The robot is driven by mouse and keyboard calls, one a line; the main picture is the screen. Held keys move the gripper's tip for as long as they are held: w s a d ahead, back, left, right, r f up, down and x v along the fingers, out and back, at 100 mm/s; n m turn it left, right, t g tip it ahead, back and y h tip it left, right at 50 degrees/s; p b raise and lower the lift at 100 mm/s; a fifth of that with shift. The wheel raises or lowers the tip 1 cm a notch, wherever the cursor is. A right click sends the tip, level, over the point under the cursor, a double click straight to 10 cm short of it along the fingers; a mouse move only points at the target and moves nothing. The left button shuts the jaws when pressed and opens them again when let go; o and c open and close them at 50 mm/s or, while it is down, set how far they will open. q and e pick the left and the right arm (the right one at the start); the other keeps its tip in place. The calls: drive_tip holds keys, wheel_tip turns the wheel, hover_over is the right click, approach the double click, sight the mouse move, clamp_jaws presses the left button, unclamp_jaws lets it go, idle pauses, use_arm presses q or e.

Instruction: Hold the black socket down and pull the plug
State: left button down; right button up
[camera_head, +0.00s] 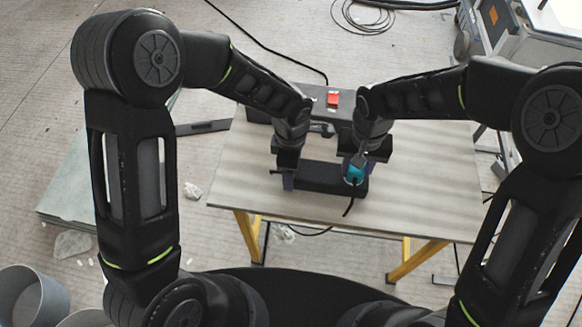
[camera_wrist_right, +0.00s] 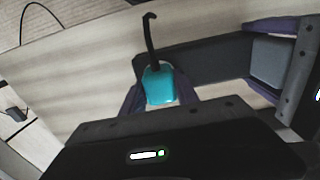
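The black socket (camera_head: 325,177) is a long dark block lying on the table board; it also shows in the right wrist view (camera_wrist_right: 210,62). The teal plug (camera_head: 355,175) is at its right end, with a black cable running toward the front edge. In the right wrist view the plug (camera_wrist_right: 159,86) sits between the purple fingers of my right gripper (camera_head: 353,167), which look closed against its sides. My left gripper (camera_head: 287,181) is at the socket's left end. Its purple fingers lie along both sides of that end. Whether the plug is fully seated is hidden.
The wooden table board (camera_head: 430,190) stands on yellow trestle legs (camera_head: 247,236). A dark box with a red switch (camera_head: 333,99) stands behind my grippers at the back. The board's right side is clear. Loose cables and a ladder-like frame are on the floor beyond.

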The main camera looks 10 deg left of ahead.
clamp_jaws()
drive_tip(key=shift+r, duration=0.2)
idle(0.4)
drive_tip(key=shift+r, duration=2.8)
drive_tip(key=shift+r, duration=0.1)
drive_tip(key=shift+r, duration=2.45)
use_arm(q)
drive_tip(key=shift+c, duration=1)
unclamp_jaws()
drive_tip(key=shift+r, duration=0.15)
